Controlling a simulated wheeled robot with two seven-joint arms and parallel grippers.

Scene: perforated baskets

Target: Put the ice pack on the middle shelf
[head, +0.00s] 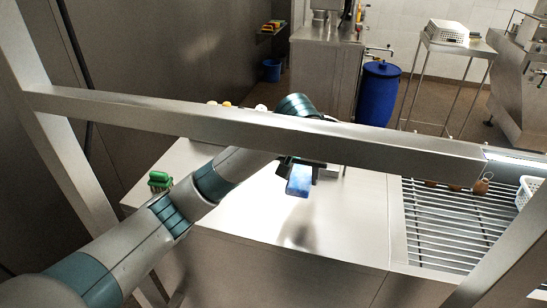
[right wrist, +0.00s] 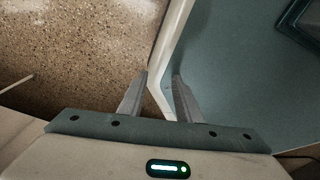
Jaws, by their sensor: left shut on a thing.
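The ice pack (head: 298,185) is a small blue block in the head view. My left gripper (head: 301,166) is shut on it and holds it above the pale steel worktop (head: 245,222). Part of that gripper is hidden behind a metal bar. My right gripper (right wrist: 153,98) shows only in the right wrist view, with its two fingers apart and nothing clearly held between them. I cannot make out which surface is the middle shelf.
A steel frame bar (head: 180,112) crosses the head view in front of my left arm. A green-topped brush (head: 160,180) stands at the worktop's left. A slatted rack (head: 450,235) and a white basket (head: 528,190) are at right. A blue barrel (head: 377,95) stands behind.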

